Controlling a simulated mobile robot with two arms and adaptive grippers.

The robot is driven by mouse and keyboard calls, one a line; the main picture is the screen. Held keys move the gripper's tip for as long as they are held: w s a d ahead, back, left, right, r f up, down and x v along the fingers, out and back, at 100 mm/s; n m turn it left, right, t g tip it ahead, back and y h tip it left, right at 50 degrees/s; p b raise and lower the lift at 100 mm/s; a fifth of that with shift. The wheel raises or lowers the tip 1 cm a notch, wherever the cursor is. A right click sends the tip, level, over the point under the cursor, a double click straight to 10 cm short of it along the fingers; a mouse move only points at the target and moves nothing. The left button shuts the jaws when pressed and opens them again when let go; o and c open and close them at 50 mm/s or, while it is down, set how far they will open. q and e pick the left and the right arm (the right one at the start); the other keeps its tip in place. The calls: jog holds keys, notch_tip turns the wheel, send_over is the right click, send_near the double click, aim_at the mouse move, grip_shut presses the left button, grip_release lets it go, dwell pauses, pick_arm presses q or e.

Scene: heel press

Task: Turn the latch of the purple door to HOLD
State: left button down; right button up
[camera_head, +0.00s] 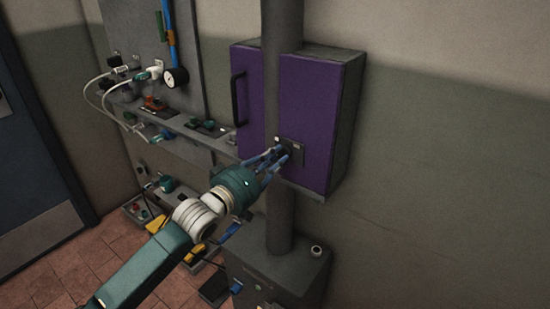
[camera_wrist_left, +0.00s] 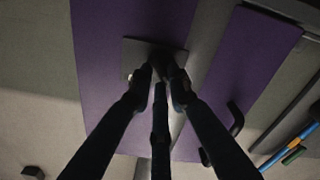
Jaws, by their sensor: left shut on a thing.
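The purple door (camera_head: 307,118) is the front of a grey wall cabinet, and it looks closed. A dark vertical handle (camera_head: 239,98) is at its left side. The latch plate (camera_head: 296,150) is low on the door, and it also shows in the left wrist view (camera_wrist_left: 136,51). My left gripper (camera_head: 281,152) reaches in from the lower left and is shut on the latch. In the left wrist view its fingers (camera_wrist_left: 160,88) meet at the plate and hide most of the latch knob. I cannot read any marking or the latch's setting. My right gripper is out of view.
A thick grey vertical pipe (camera_head: 280,226) runs in front of the cabinet, close beside my left fingers. A grey box (camera_head: 300,272) stands below. Shelves with valves and a gauge (camera_head: 176,77) are to the left. The right wall is bare.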

pick_arm(q)
jog(key=m+p, duration=0.1)
jog(key=m, duration=0.3)
jog(key=shift+d, duration=0.1)
jog(key=m+p, duration=0.1)
jog(key=m, duration=0.3)
jog(key=shift+s+d+m, duration=0.1)
jog(key=shift+m, duration=0.3)
jog(key=m+p, duration=0.1)
jog(key=m, duration=0.3)
jog(key=shift+d+f, duration=0.1)
jog(key=shift+f, duration=0.05)
jog(key=m, duration=0.4)
jog(key=shift+s+f+m+p, duration=0.1)
jog(key=shift+f+m+p, duration=0.05)
jog(key=shift+m+p, duration=0.2)
jog(key=c, duration=1.6)
grip_release()
jog(key=shift+c, duration=0.2)
